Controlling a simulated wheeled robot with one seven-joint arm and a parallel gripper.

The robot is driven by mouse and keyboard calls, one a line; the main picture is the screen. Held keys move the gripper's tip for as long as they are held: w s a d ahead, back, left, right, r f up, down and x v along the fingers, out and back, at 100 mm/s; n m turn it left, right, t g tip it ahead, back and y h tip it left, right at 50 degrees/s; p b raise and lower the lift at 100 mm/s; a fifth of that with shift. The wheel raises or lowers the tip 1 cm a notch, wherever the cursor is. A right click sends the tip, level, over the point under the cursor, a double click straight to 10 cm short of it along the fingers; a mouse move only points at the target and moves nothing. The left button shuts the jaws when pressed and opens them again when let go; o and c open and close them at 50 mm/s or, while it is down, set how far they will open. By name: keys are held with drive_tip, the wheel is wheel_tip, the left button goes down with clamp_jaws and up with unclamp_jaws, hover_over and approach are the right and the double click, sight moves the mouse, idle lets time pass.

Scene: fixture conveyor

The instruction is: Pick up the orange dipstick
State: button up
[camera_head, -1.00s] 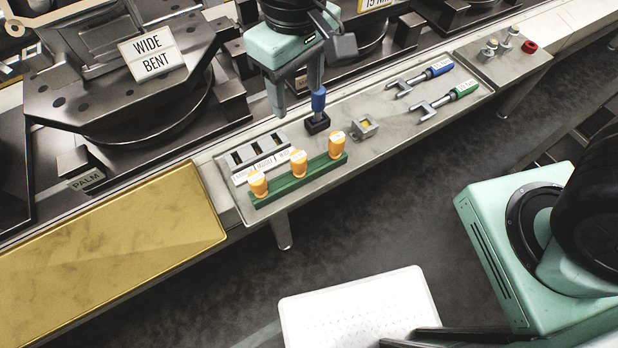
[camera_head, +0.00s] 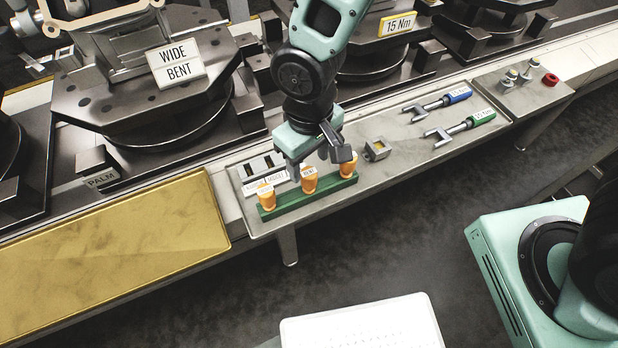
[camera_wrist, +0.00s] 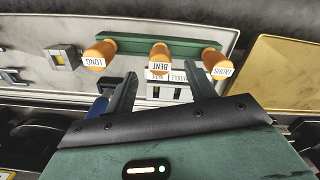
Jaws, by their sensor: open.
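Three orange-handled dipsticks stand in a row in a green rack. In the head view they are the left one (camera_head: 266,197), the middle one marked BENT (camera_head: 309,181) and the right one (camera_head: 348,167). My gripper (camera_head: 312,168) is open and empty, just above and behind the middle dipstick. In the wrist view its fingertips (camera_wrist: 161,78) point toward the BENT one, which shows beyond the gap between them. My gripper partly hides the right dipstick in the head view.
The green rack (camera_head: 290,205) sits on a grey shelf, beside a slotted label block (camera_wrist: 168,91). A small metal block (camera_head: 377,149), blue-handled (camera_head: 457,96) and green-handled (camera_head: 481,117) tools lie to the right. A blue part (camera_wrist: 97,108) shows behind the left finger. Conveyor fixtures crowd behind.

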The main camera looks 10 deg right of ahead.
sight(309, 172)
wheel_tip(309, 172, down, 5)
idle(0.3)
clamp_jaws()
drive_tip(key=shift+r, duration=0.15)
